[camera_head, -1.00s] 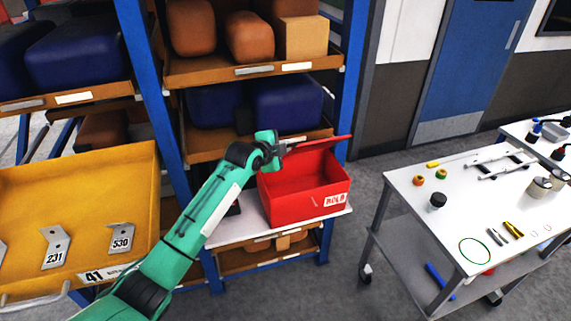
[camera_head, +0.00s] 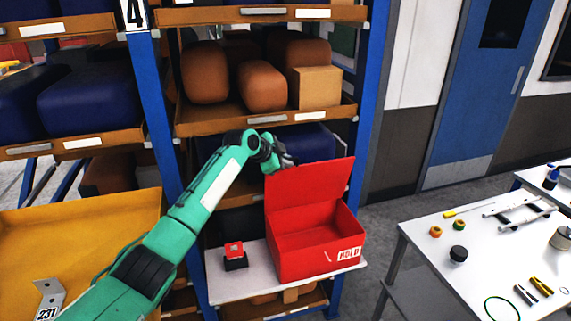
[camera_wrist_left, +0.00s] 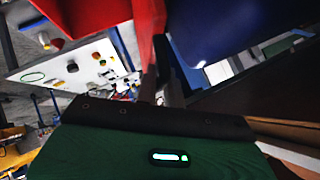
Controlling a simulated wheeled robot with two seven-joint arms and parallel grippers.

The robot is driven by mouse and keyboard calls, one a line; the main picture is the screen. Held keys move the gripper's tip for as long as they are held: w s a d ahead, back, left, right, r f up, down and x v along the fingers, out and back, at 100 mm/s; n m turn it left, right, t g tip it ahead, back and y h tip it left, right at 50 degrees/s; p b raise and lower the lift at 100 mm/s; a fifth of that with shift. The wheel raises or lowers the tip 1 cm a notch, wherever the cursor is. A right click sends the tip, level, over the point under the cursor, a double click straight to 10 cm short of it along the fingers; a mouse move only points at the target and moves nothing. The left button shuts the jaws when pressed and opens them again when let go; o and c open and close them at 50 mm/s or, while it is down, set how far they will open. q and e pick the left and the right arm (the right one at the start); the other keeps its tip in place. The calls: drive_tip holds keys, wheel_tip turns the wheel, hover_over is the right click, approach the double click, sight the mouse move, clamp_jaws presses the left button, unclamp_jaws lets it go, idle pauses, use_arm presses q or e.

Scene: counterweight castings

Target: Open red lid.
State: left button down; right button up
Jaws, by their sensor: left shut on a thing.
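The red box (camera_head: 318,246) marked "HOLD" stands on a white shelf board in the rack, and its inside shows. Its red lid (camera_head: 312,188) is raised to a steep, near upright angle at the back. My left gripper (camera_head: 286,163) is at the lid's upper left edge and is shut on the lid; its fingertips are partly hidden behind it. In the left wrist view the red lid (camera_wrist_left: 150,35) runs down to the fingers (camera_wrist_left: 155,88). My right gripper is not in view.
A small red-and-black block (camera_head: 234,256) sits left of the box on the white board (camera_head: 225,287). Blue rack posts (camera_head: 364,110) flank it, and a loaded shelf (camera_head: 265,118) is above. A yellow tray (camera_head: 80,230) is at left, a white table (camera_head: 470,262) at right.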

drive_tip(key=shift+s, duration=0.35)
use_arm(q)
drive_tip(key=c, duration=1.5)
unclamp_jaws()
